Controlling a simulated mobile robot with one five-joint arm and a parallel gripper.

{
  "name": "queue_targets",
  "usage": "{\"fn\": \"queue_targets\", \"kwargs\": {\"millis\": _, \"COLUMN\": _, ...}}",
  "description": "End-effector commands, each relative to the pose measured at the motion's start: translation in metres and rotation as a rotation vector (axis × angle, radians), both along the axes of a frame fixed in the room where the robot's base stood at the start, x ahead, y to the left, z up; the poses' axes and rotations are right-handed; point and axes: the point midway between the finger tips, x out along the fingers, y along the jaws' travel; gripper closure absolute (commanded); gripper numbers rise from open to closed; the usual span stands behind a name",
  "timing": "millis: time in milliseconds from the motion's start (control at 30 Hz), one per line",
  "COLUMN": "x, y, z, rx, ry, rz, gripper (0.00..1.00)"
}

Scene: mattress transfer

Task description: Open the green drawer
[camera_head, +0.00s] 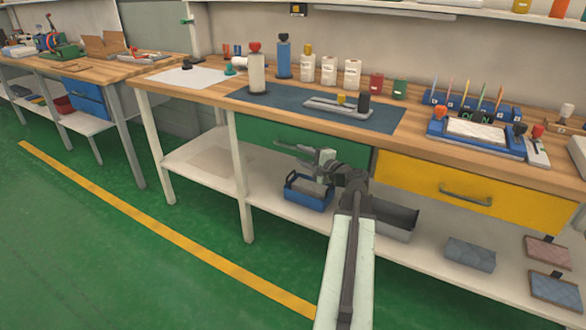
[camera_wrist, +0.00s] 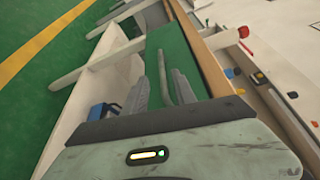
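The green drawer (camera_head: 262,132) is under the blue-matted part of the workbench, and its front looks flush with the bench. My gripper (camera_head: 314,153) is in front of its right half and hides part of the front and handle. In the wrist view the green front (camera_wrist: 168,38) fills the space ahead of my gripper (camera_wrist: 161,75). Two grey fingers stand apart there. A thin grey handle bar (camera_wrist: 166,78) appears between them, without clear contact. The gripper looks open.
A yellow drawer (camera_head: 420,183) with a grey handle is to the right. A blue bin (camera_head: 308,198) and a grey bin (camera_head: 398,222) stand on the lower shelf. White bench legs (camera_head: 243,190) are to the left. The green floor in front is clear.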

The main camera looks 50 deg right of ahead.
Motion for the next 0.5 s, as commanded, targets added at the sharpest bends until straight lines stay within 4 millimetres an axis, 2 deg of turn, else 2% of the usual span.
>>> {"fn": "queue_targets", "kwargs": {"millis": 100, "x": -0.006, "y": -0.009, "z": 0.000, "rx": 0.011, "ry": -0.016, "rz": -0.020, "gripper": 0.68}}
{"fn": "queue_targets", "kwargs": {"millis": 267, "x": 0.000, "y": -0.009, "z": 0.001, "rx": 0.011, "ry": -0.016, "rz": -0.018, "gripper": 0.68}}
{"fn": "queue_targets", "kwargs": {"millis": 367, "x": 0.011, "y": -0.011, "z": 0.000, "rx": 0.011, "ry": -0.015, "rz": -0.017, "gripper": 0.68}}
{"fn": "queue_targets", "kwargs": {"millis": 500, "x": 0.036, "y": -0.015, "z": -0.003, "rx": 0.010, "ry": -0.015, "rz": -0.016, "gripper": 0.68}}
